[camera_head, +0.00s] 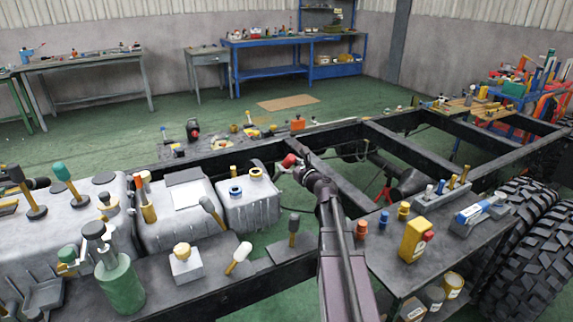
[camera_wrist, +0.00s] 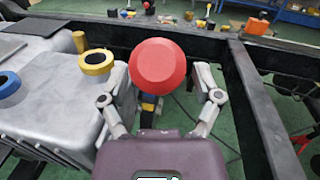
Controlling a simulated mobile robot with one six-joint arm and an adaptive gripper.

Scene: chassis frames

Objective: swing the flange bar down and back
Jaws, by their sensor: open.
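A round red knob (camera_wrist: 158,66) sits between the spread fingers of my gripper (camera_wrist: 161,78) in the wrist view, with a gap visible on its right side. My gripper is open and holds nothing.
A grey tank (camera_head: 250,203) with a yellow-ringed port (camera_wrist: 96,62) stands close on the left. A dark frame rail (camera_wrist: 256,110) runs close on the right. A yellow box (camera_head: 414,240) and several small parts stand on the near plate. Green floor shows between the rails.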

